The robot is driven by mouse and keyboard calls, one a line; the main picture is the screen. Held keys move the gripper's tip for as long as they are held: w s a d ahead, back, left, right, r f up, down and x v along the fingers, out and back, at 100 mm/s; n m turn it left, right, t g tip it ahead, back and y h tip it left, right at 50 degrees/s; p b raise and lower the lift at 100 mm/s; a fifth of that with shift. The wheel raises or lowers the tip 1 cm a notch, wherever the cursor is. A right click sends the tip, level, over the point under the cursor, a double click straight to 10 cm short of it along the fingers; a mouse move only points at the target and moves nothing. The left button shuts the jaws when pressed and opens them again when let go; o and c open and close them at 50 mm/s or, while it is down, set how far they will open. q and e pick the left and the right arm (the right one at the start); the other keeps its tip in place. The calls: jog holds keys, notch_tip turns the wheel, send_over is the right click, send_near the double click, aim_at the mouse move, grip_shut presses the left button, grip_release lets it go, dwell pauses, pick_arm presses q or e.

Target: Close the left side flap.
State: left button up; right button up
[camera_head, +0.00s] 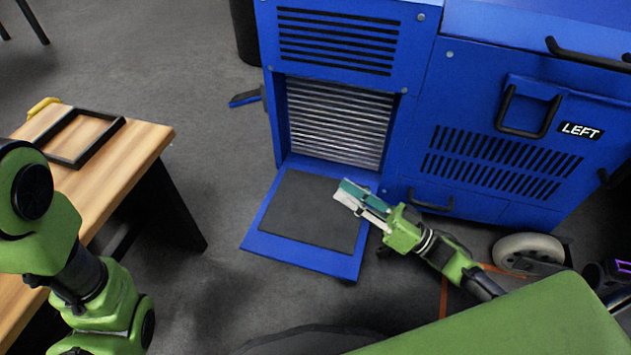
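The left side flap (265,245) of the blue machine is open. It is hinged along the lower edge of the opening and lies folded down and outward, with a dark panel (310,212) on its upward face. My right gripper (342,190) is above the flap's right part, near the hinge side, pointing left. Its two fingers lie close side by side with no clear gap, and nothing shows between them. I cannot tell whether it touches the flap. My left arm shows at the left edge, but its gripper is out of view.
The opening shows a silvery finned core (338,122). To its right is a panel with a black handle (528,110) and a LEFT label (580,131). A caster wheel (527,250) stands at lower right. A wooden table (130,150) with a black frame (85,137) is at left. Floor between is clear.

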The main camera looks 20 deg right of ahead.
jog(key=s+d+f+b, duration=0.2)
jog(key=s+d+f, duration=0.1)
jog(key=d, duration=0.5)
dwell(0.7)
jog(key=shift+s, duration=0.1)
dwell(0.3)
jog(key=shift+d, duration=0.1)
jog(key=v, duration=1.2)
